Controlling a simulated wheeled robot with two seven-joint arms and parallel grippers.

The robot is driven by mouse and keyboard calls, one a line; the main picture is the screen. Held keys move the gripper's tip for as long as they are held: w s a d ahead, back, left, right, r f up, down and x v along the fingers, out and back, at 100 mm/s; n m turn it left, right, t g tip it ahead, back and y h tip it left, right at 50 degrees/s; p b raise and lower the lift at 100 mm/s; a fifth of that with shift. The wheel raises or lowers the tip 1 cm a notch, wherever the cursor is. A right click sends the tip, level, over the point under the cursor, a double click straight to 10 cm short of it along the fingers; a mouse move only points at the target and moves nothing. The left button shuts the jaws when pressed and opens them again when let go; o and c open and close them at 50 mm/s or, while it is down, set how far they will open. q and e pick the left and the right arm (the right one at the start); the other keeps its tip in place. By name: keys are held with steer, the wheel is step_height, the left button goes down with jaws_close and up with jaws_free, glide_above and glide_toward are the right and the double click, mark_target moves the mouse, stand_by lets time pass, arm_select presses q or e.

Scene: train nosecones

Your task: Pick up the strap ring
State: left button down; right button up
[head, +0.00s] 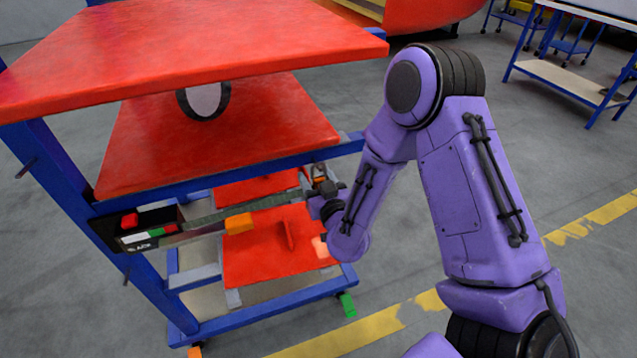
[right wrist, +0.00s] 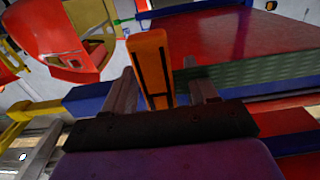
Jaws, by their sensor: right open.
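A grey-green strap (head: 250,211) runs across the front of a blue-framed rack to my right gripper (head: 322,184). A small orange piece, seemingly the strap ring (head: 319,171), shows at the gripper at the strap's right end. In the right wrist view, the slotted orange ring (right wrist: 152,65) stands between the two spread fingers of my right gripper (right wrist: 162,88), nearer the left finger. The jaws are open; whether a finger touches the ring I cannot tell. The strap also shows in the right wrist view (right wrist: 250,70), behind the right finger. My left gripper is out of view.
The blue rack (head: 250,168) carries red shelves, with the top shelf (head: 200,50) overhanging. A black box (head: 150,238) with a red button sits at the strap's left end. An orange block (head: 238,223) is by the strap. Open grey floor lies to the right.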

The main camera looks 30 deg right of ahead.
jaws_close()
steer(key=p+v, duration=0.7)
steer(key=v, duration=1.1)
steer(key=shift+r, duration=0.25)
